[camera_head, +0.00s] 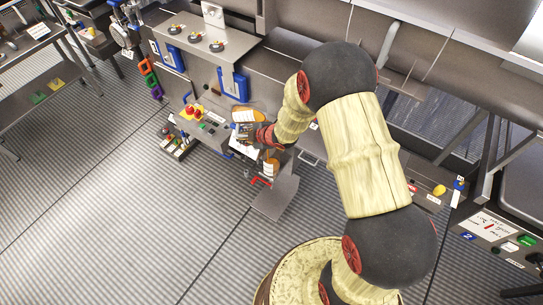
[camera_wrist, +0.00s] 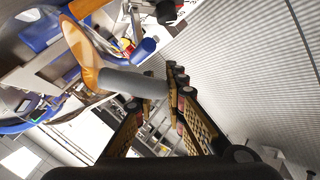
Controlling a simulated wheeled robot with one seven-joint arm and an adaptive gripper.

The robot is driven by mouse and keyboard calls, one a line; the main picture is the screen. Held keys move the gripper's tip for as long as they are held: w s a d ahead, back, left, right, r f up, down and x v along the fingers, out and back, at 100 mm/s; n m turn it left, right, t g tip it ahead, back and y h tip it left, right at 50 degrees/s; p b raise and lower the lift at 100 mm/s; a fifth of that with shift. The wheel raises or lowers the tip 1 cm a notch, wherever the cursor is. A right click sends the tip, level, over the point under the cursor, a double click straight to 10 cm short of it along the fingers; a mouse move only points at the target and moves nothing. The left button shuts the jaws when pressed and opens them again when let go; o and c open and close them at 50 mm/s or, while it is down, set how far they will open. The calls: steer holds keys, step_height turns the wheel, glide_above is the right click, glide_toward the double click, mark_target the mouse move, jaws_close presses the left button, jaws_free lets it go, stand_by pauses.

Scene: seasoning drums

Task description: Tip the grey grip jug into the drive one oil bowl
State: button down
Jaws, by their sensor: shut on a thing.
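My gripper (camera_head: 262,132) is at the front of the steel counter in the head view. In the wrist view my gripper (camera_wrist: 163,86) is shut on the grey handle of the jug (camera_wrist: 133,84). The jug is clear with orange contents and looks tilted in the wrist view. In the head view the jug (camera_head: 244,114) is just beyond my fingers, partly hidden by them. I cannot tell which vessel is the drive one oil bowl. Small round bowls stand on the upper shelf, among them a left one (camera_head: 175,29) and a right one (camera_head: 217,46).
An orange container (camera_head: 270,167) stands close below my gripper. A blue-framed panel (camera_head: 234,84) is on the machine behind the jug. A red handle (camera_head: 261,181) is lower down. The striped floor at left is clear.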

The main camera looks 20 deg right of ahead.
steer(key=shift+w+a+f+t+y+b, duration=0.15)
steer(key=shift+f+t+y+b, duration=0.3)
steer(key=shift+b, duration=1.3)
stand_by(0.7)
steer(key=shift+s+d+f+t+y+b, duration=0.15)
steer(key=shift+t+y+b, duration=0.25)
steer(key=shift+b, duration=0.45)
steer(key=shift+s+d+t+y+b, duration=0.2)
steer(key=shift+t+b, duration=0.25)
steer(key=shift+b, duration=0.35)
stand_by(0.4)
steer(key=shift+w+f+m+t+y+b, duration=0.1)
steer(key=shift+f+m+t+y+b, duration=0.2)
steer(key=shift+b, duration=0.65)
steer(key=shift+r+m+t+y+b, duration=0.1)
steer(key=shift+t+y+b, duration=0.25)
steer(key=shift+b, duration=0.6)
